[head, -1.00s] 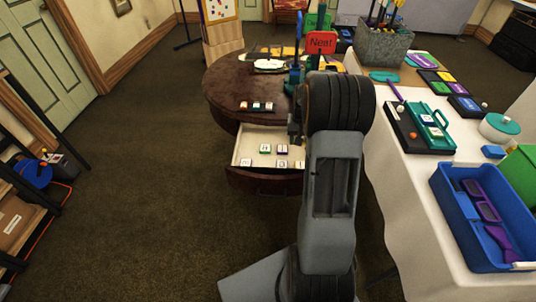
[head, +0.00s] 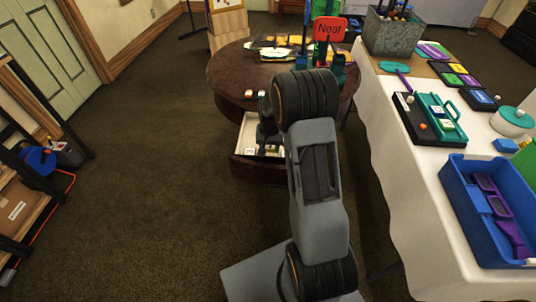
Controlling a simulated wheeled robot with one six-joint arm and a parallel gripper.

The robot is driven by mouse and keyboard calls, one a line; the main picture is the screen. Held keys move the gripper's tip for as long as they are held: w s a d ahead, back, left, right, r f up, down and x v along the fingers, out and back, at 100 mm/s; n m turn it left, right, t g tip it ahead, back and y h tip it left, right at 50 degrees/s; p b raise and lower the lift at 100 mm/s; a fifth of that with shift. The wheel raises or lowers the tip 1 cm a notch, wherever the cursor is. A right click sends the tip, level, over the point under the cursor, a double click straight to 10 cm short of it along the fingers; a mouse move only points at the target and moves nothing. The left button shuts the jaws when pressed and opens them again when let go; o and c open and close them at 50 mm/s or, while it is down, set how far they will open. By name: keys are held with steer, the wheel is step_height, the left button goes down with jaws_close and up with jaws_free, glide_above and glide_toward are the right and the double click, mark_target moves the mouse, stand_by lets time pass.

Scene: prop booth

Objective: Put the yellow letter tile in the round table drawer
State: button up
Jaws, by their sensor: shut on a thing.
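The round table (head: 228,82) is dark brown, and its drawer (head: 246,133) stands pulled out on the near side, with a pale inside. Several small white letter tiles lie in the drawer, one of them (head: 249,152) near its front left. My gripper (head: 267,137) is over the open drawer, low and largely hidden by my arm. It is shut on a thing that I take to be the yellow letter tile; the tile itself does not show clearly. I cannot tell whether it touches the drawer floor.
Two small tiles (head: 248,94) lie on the tabletop near the drawer. A red "Neat" sign (head: 329,29) stands at the table's back right. A white-clothed table (head: 400,185) with a blue bin (head: 462,228) is close on the right. Floor left of the drawer is clear.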

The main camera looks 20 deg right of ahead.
mark_target(268, 151)
steer(key=shift+w+a+f, duration=0.1)
steer(key=shift+a+f, duration=0.15)
steer(key=shift+f, duration=0.15)
steer(key=shift+f+b, duration=0.3)
steer(key=shift+f, duration=1.2)
steer(key=shift+f, duration=0.1)
steer(key=o, duration=0.9)
